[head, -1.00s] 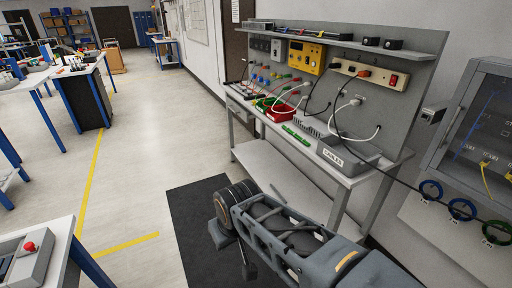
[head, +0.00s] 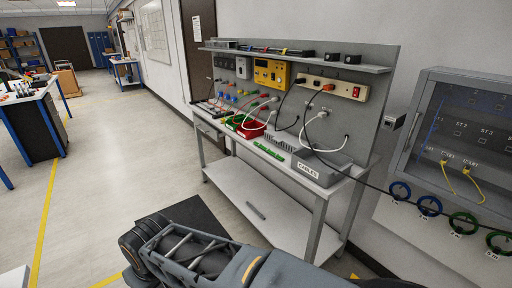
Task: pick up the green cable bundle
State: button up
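Two green cable bundles hang coiled on the wall panel at the lower right in the head view. One green cable bundle (head: 463,213) is whole in view, and a second green cable bundle (head: 497,234) is beside it at the right edge. The frames do not show which one the task names. Both have small tags below them. My arm lies across the bottom left and middle of the view, well to the left of the bundles. I cannot make out my gripper's fingers.
Two blue cable coils (head: 429,198) hang left of the green ones. A cabinet (head: 440,95) with yellow cables is above. A grey workbench (head: 255,180) stands to the left, with a CABLES box (head: 318,172). A black cable crosses in front. Open floor (head: 95,150) lies left.

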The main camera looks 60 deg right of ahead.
aim_at(260, 145)
jog(key=z, duration=0.35)
jog(key=i, duration=1.25)
jog(key=z, duration=1.55)
jog(key=i, duration=0.75)
jog(key=z, duration=0.8)
